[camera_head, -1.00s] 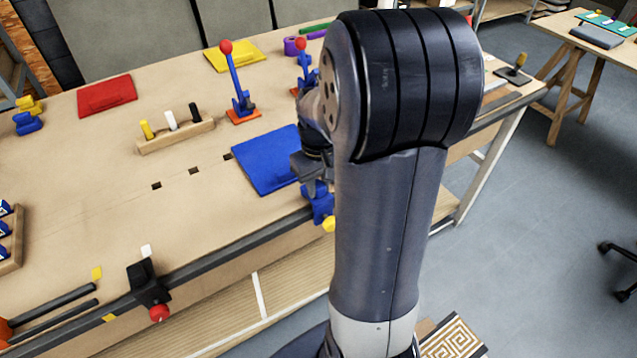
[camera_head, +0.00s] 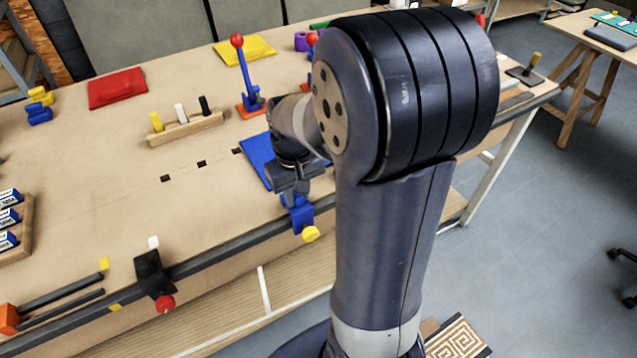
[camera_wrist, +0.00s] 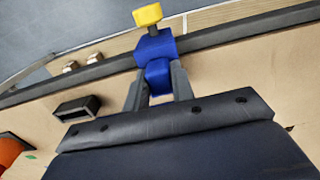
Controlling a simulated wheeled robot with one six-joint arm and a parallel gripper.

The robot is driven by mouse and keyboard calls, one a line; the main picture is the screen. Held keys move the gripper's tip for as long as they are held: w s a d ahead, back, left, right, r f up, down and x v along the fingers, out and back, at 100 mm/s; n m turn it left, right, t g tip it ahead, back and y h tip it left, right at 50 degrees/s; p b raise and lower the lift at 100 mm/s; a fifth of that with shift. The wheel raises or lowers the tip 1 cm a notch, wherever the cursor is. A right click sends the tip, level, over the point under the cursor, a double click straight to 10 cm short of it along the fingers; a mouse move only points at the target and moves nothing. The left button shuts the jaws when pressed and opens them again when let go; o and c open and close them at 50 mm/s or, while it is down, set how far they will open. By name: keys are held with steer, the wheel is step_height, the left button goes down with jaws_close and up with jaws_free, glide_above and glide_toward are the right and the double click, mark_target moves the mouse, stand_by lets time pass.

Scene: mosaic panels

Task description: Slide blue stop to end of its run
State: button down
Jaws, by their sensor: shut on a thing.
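The blue stop (camera_head: 301,217) sits on the dark rail (camera_head: 235,247) along the table's front edge. Its yellow knob (camera_head: 311,234) hangs on the front side. My gripper (camera_head: 294,192) is above it with the fingers shut on its upper part. In the wrist view the blue stop (camera_wrist: 155,46) has its upper block between the two fingers of my gripper (camera_wrist: 158,82), and its yellow knob (camera_wrist: 147,15) points away. My arm hides the rail to the right in the head view.
The rail between the two stops is clear. A blue panel (camera_head: 256,156) lies behind my gripper. A wooden block with pegs (camera_head: 187,129) stands farther back.

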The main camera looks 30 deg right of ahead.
steer(key=a, duration=0.9)
steer(key=shift+s+a, duration=0.15)
steer(key=shift+a, duration=0.25)
steer(key=c, duration=1.2)
jaws_free()
steer(key=shift+a, duration=0.15)
step_height(320, 180, up, 11)
steer(key=shift+f, duration=0.2)
